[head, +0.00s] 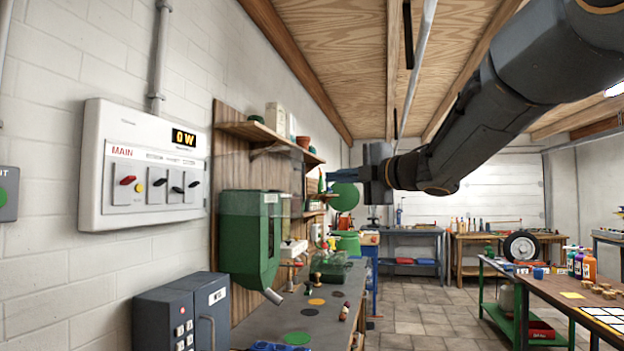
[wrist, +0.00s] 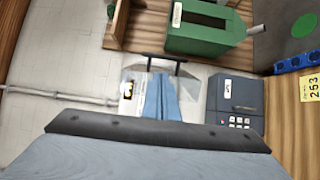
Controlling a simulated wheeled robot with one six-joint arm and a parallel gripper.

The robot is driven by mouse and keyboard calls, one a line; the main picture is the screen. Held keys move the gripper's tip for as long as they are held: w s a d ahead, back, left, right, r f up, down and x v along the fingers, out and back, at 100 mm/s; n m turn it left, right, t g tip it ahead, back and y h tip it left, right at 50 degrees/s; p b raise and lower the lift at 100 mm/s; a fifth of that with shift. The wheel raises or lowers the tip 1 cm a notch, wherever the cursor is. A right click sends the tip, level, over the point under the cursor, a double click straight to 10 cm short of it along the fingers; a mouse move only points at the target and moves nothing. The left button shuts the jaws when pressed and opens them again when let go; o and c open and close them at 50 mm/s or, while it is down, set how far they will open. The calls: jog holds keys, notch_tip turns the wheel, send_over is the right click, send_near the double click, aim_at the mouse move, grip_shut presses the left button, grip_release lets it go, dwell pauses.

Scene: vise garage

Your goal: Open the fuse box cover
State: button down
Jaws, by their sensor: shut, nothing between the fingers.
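The fuse box (head: 150,166) is a white case on the left wall, with a MAIN panel, red and black switches and a "0 W" display. In the wrist view the fuse box (wrist: 130,100) lies behind my fingers, sideways in the picture. A clear cover seems to show there, with a dark bar-shaped handle (wrist: 152,59) at its upper edge in that picture. I cannot tell how far the cover stands open. My gripper (head: 330,175) has blue fingers, shut and empty, apart from the box in the head view. In the wrist view its fingers (wrist: 160,85) hide part of the box.
A green dispenser (head: 249,240) hangs right of the fuse box. A dark grey cabinet (head: 182,312) is below it. A pipe (head: 160,50) runs up from the box. A workbench (head: 320,322) runs along the wall. The floor (head: 405,315) right of it is clear.

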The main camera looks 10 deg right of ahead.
jog(key=p+x, duration=0.2)
jog(key=x, duration=0.8)
jog(key=shift+p, duration=0.3)
jog(key=shift+f, duration=0.1)
